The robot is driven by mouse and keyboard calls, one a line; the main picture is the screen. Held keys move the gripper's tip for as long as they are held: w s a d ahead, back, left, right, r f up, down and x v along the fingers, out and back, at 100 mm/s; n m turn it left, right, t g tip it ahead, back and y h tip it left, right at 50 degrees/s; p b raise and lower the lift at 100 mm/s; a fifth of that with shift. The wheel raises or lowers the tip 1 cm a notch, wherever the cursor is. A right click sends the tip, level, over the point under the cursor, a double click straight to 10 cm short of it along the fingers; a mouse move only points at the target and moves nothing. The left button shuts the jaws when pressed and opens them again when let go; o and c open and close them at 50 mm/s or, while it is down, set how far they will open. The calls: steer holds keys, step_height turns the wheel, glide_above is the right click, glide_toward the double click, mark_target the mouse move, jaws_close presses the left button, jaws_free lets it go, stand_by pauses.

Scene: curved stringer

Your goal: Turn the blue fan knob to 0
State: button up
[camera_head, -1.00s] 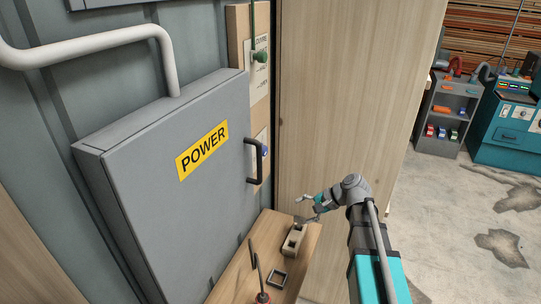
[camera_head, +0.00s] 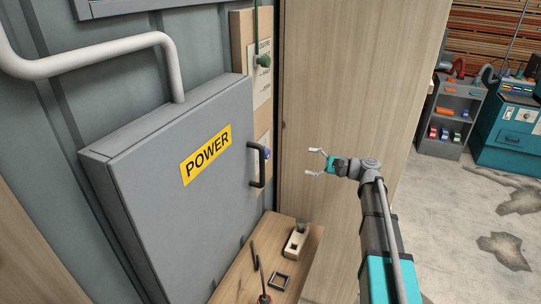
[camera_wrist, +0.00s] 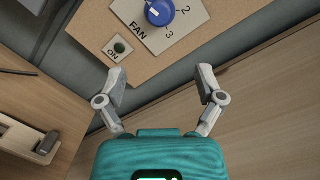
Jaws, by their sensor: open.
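The blue fan knob (camera_wrist: 160,12) sits on a pale plate marked FAN, with 2 and 3 visible, at the top of the wrist view. The plate is on a brown board, and the knob's upper part is cut off by the frame edge. In the head view the knob (camera_head: 267,153) is a small blue spot behind the power box handle. My gripper (camera_head: 311,160) is open and empty, to the right of the knob and apart from it. In the wrist view my gripper's fingers (camera_wrist: 161,82) are spread below the knob. The 0 mark is not visible.
A grey POWER box (camera_head: 185,190) with a black handle (camera_head: 257,165) stands left of the knob. A green knob (camera_head: 263,61) is above. A wooden shelf (camera_head: 238,285) below holds a wooden block (camera_head: 296,241) and small tools. A wooden panel (camera_head: 325,80) stands behind my gripper.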

mark_target(266, 154)
steer(key=x, duration=1.3)
steer(key=shift+w+a, duration=0.15)
steer(key=shift+a, duration=0.2)
steer(key=c, duration=1.2)
